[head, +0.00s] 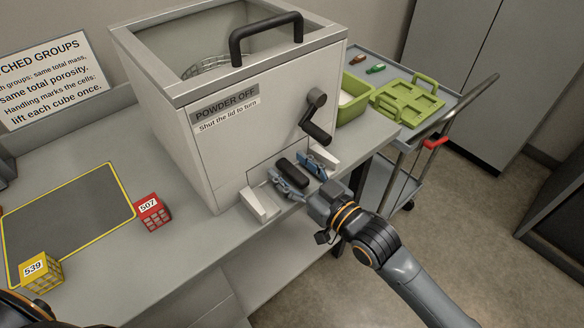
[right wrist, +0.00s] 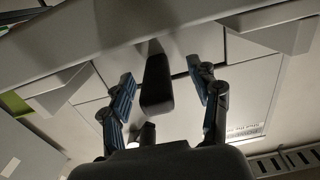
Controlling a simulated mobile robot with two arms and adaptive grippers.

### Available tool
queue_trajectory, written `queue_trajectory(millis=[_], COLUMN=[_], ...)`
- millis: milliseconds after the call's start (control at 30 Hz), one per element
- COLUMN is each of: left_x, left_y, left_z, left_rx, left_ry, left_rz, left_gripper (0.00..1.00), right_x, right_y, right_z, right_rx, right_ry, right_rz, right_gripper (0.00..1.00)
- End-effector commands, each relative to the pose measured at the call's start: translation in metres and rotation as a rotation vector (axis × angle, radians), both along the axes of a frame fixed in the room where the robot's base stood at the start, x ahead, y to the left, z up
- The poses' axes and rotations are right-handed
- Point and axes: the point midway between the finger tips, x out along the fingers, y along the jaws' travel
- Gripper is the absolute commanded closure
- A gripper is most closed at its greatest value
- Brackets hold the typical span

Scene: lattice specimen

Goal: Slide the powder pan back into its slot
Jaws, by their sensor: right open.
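The powder pan's front (head: 262,174) shows low in the face of the white powder box (head: 185,130), between two pale guide blocks (head: 260,206). It looks close to flush with the face; any small gap is hidden by my gripper. Its dark bar handle (head: 293,172) sticks out. My right gripper (head: 298,174) is open, with one blue-padded finger on each side of the handle. In the right wrist view the handle (right wrist: 157,85) stands between the spread fingers (right wrist: 163,95), with a gap on both sides. My left gripper is out of view.
The box has an open top, a black lid handle (head: 266,38) and a crank (head: 316,118). A red cube (head: 151,212) and a yellow cube (head: 36,272) are on the left, by a grey mat (head: 70,222). A cart (head: 430,130) with green trays stands at right.

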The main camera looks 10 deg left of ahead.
Motion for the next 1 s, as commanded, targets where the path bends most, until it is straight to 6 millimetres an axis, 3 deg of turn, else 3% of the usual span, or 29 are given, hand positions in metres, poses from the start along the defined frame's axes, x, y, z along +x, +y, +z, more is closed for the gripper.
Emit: queue_trajectory(millis=[467, 1000], left_x=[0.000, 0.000], left_y=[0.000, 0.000], left_z=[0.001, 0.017], left_rx=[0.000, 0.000], left_ry=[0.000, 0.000], left_rz=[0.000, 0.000], left_gripper=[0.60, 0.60], right_x=[-0.001, -0.022], right_y=[-0.002, -0.032], right_z=[0.001, 0.001], right_rx=[0.001, -0.001], right_ry=[-0.001, 0.000], right_rz=[0.000, -0.001], right_gripper=[0.27, 0.27])
